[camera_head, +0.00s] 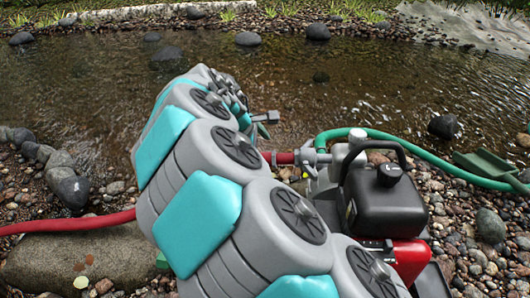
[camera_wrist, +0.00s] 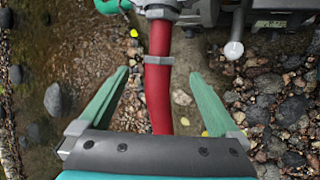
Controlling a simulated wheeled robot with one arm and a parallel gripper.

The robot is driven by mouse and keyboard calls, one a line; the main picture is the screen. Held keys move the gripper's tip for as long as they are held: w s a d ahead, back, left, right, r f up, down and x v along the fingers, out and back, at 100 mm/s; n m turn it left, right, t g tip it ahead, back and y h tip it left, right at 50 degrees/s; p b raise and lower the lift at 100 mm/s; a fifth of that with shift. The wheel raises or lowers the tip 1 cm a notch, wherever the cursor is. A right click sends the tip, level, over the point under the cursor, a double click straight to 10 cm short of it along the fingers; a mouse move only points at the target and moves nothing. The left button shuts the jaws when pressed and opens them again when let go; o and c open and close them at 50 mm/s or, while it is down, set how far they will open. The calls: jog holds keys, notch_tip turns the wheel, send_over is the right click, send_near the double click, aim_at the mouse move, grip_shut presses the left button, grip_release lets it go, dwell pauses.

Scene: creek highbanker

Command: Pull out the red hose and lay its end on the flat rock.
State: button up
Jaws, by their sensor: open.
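The red hose (camera_head: 68,223) shows at the left of the head view, and a short length by the pump's grey coupling shows right of my arm; my arm hides the middle. In the wrist view the red hose (camera_wrist: 160,85) runs down from the grey coupling (camera_wrist: 158,10), with a clamp band around it. My gripper (camera_wrist: 158,73) is open, one green finger on each side of the hose, with gaps visible on both sides. The broad flat rock (camera_head: 55,262) lies at the lower left, and the hose crosses along its far part; contact is unclear.
The pump with its black tank (camera_head: 385,205) stands right of my arm. A green hose (camera_head: 440,155) arcs from it to the right. Creek water (camera_head: 370,85) lies beyond. Dark stones (camera_head: 73,192) sit by the bank at left, and loose pebbles surround the pump.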

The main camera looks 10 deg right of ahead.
aim_at(273, 158)
jog(key=shift+b+x, duration=0.4)
jog(key=shift+x, duration=3.55)
jog(key=shift+a, duration=0.15)
jog(key=shift+c, duration=0.4)
grip_shut()
